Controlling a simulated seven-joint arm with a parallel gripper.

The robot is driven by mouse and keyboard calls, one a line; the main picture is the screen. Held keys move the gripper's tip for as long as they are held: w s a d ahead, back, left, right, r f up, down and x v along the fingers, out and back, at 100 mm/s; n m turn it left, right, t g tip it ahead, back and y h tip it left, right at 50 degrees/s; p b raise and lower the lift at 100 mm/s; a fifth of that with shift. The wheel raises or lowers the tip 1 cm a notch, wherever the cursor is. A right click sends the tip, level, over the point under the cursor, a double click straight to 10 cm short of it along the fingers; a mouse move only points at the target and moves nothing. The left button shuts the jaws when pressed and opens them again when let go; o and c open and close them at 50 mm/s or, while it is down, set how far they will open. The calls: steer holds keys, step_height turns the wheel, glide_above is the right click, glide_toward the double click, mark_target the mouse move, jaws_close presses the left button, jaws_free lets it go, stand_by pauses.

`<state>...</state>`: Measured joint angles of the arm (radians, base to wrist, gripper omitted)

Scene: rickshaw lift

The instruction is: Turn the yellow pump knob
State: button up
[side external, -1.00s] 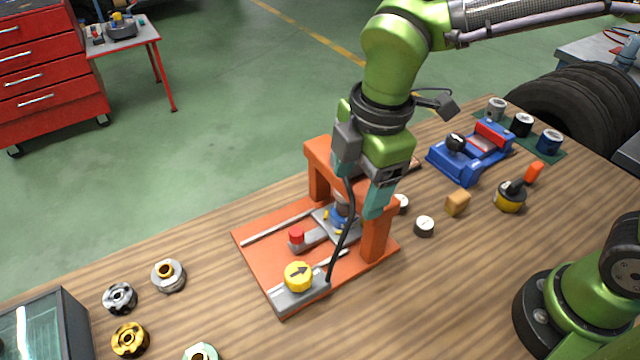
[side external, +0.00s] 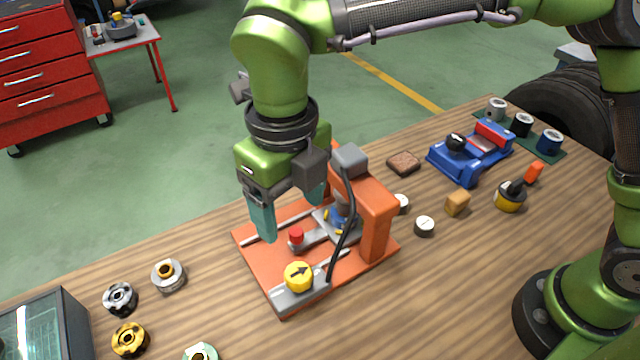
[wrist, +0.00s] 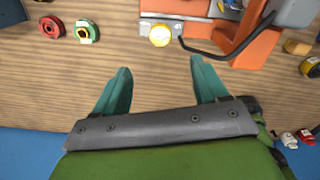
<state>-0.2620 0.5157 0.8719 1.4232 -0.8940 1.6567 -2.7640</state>
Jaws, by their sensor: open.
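The yellow pump knob (side external: 298,277) has a black arrow on top pointing right in the side view. It sits on a grey block at the front corner of the orange press (side external: 376,228). In the wrist view the knob (wrist: 160,36) shows beyond the fingertips, at upper middle. My gripper (side external: 290,215) is open and empty, with teal fingers pointing down. It is above the left, far part of the orange base, up and behind the knob and apart from it. In the wrist view the gripper (wrist: 160,75) has a wide gap between its fingers.
A red button (side external: 296,236) and a black hose (side external: 345,238) are close to the knob. The press's upright frame stands to the right. Several round metal parts (side external: 169,275) lie at left. A blue toy-like vehicle (side external: 468,155) stands at back right. Bare wood lies in front.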

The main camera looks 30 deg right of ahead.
mark_target(296, 271)
step_height(296, 271, down, 15)
steer(key=shift+r, duration=0.15)
steer(key=shift+c, duration=0.5)
steer(key=c, duration=1)
